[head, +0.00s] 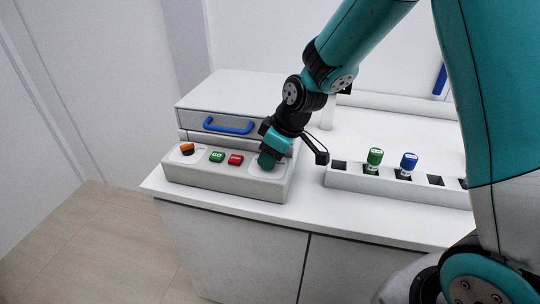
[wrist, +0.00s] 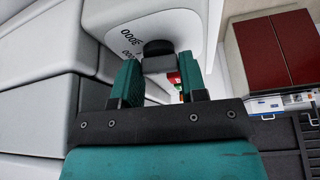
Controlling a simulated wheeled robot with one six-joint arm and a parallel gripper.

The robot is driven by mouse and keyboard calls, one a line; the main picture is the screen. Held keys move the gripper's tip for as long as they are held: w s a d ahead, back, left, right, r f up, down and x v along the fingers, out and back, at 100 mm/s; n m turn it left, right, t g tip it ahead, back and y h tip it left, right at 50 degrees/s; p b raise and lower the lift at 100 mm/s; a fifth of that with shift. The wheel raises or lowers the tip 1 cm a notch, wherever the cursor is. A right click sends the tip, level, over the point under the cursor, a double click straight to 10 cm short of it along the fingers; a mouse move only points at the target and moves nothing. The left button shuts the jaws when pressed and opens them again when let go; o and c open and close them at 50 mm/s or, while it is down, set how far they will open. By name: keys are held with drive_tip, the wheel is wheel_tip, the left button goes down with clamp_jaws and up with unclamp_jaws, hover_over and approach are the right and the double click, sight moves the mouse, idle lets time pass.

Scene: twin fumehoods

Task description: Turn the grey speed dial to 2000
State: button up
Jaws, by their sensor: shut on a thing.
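The grey speed dial (wrist: 157,48) shows in the wrist view as a dark round knob on a white panel face. The number 3000 is printed beside it, with another number partly hidden. My gripper (wrist: 159,76) has its two teal fingers on either side of the dial and is shut on it. In the head view my gripper (head: 268,158) reaches down to the right end of the white control panel (head: 225,184) and hides the dial. I cannot tell which number the dial points at.
The panel also has an orange-and-black knob (head: 187,149), a green GO button (head: 217,156) and a red button (head: 236,159). Behind is a white box front with a blue handle (head: 228,126). To the right, a white rack (head: 400,187) holds green-capped (head: 375,156) and blue-capped (head: 409,160) vials.

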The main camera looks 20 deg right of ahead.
drive_tip(key=shift+w+n, duration=0.1)
drive_tip(key=shift+n, duration=0.5)
drive_tip(key=shift+g, duration=0.3)
drive_tip(key=o, duration=0.9)
drive_tip(key=shift+o, duration=0.2)
drive_tip(key=b+v, duration=0.1)
drive_tip(key=v, duration=1.6)
drive_tip(key=shift+d, duration=0.3)
drive_tip(key=shift+r, duration=0.15)
